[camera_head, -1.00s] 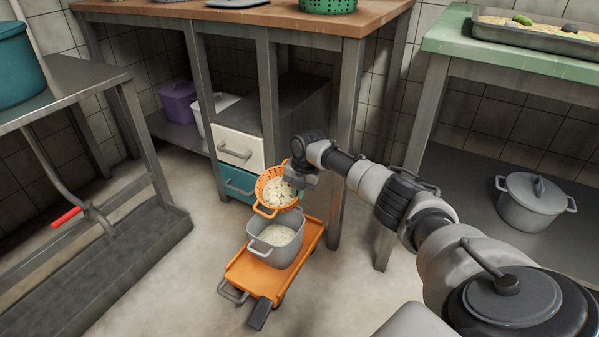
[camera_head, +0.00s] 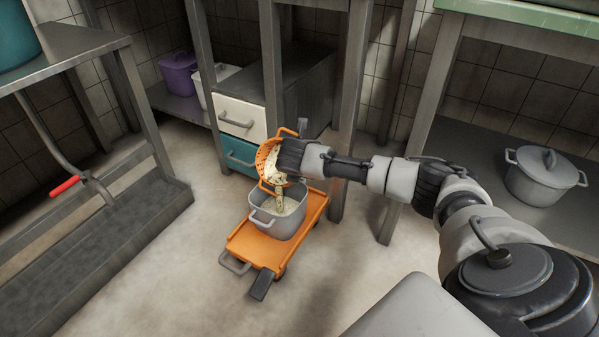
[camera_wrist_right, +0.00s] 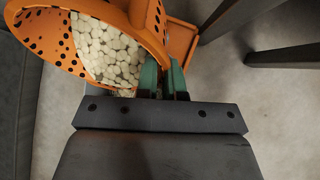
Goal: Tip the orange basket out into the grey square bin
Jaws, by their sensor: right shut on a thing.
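The orange basket (camera_head: 267,163) is tilted over the grey square bin (camera_head: 279,220), and pale pieces are falling from it into the bin. Pale contents (camera_head: 292,206) show inside the bin. My right gripper (camera_head: 290,160) holds the basket from the right. In the right wrist view the green fingers of the gripper (camera_wrist_right: 163,80) are shut on the wall of the perforated orange basket (camera_wrist_right: 50,38), with many whitish pieces (camera_wrist_right: 103,52) still in it. The bin is mostly hidden by the basket in the wrist view. My left gripper is not in view.
The bin stands on an orange cart (camera_head: 262,248) on the floor. Drawers (camera_head: 240,118) and table legs are close behind the basket. A steel table (camera_head: 70,52) stands on the left, and a lidded pot (camera_head: 545,175) on a right shelf. Floor in front is clear.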

